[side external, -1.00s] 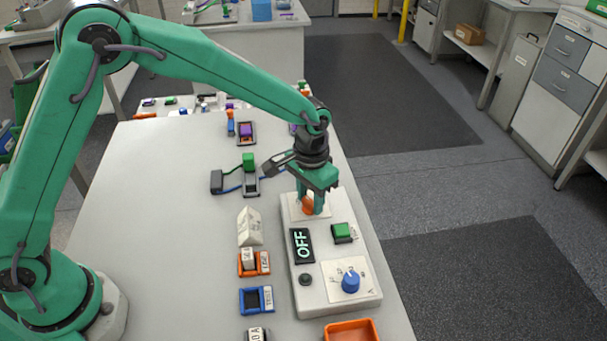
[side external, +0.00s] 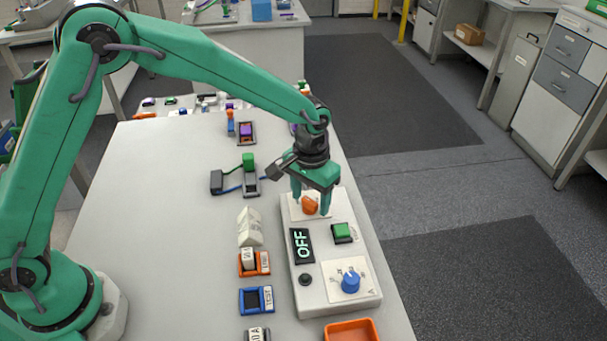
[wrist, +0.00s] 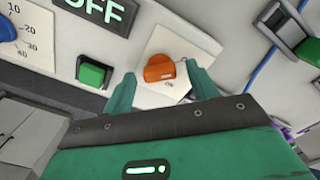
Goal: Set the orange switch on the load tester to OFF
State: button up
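The load tester (side external: 318,293) is a pale box on the table. Its orange switch (side external: 310,205) sits on a white plate at the far end, and shows in the wrist view (wrist: 160,70) too. The tester's dark display (side external: 302,246) reads OFF in lit letters; part of it also shows in the wrist view (wrist: 108,12). My gripper (side external: 311,205) is open around the orange switch, with one finger on each side and visible gaps between. In the wrist view, both fingertips (wrist: 162,88) are apart and short of the knob. The markings around the switch are too small to read.
On the tester are a green button (side external: 342,231), a blue dial (side external: 350,282) and a small black knob (side external: 305,279). An orange tray (side external: 351,331) stands at the near end. Orange (side external: 262,264) and blue (side external: 256,300) holders lie left of the tester. The table's left part is clear.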

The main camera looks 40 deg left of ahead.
aim_at(306, 200)
jog(key=shift+r, duration=0.1)
jog(key=shift+r, duration=3.8)
jog(key=shift+s+a+r, duration=0.15)
jog(key=shift+a+r, duration=0.25)
jog(key=shift+r, duration=0.05)
jog(key=s+a+r+t, duration=0.3)
jog(key=s+a+r, duration=0.7)
jog(key=a+r, duration=0.15)
jog(key=s+a+t, duration=0.2)
jog(key=s+a, duration=0.5)
jog(key=s, duration=0.5)
jog(key=shift+s+a+f+n+t, duration=0.2)
jog(key=shift+s+f+n+t, duration=0.1)
jog(key=shift+s+n, duration=0.1)
